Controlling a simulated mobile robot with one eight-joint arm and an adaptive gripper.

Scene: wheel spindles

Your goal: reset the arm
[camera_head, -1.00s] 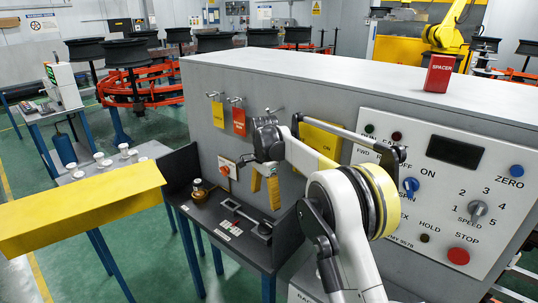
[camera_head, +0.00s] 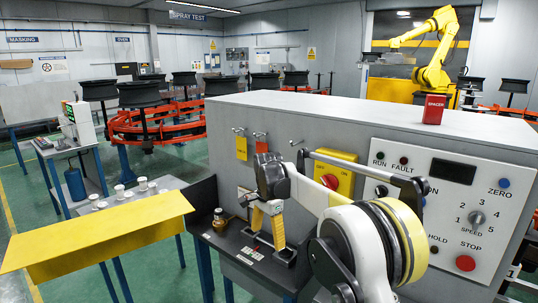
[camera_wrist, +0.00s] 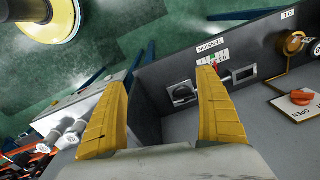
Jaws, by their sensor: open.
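My gripper (camera_head: 265,219) hangs at the end of my white arm, in front of the grey cabinet (camera_head: 225,165) and above the dark workbench shelf. Its two yellow fingers are apart and hold nothing. In the wrist view the open fingers (camera_wrist: 158,105) point over the dark shelf's edge, with the green floor beyond. The shelf (camera_head: 232,268) carries a small brass fitting (camera_head: 219,217) at its left. My arm covers part of the control panel (camera_head: 462,195).
A red spacer block (camera_head: 434,109) stands on the cabinet top. Wheels on spindles (camera_head: 140,95) and a yellow robot arm (camera_head: 440,45) stand behind.

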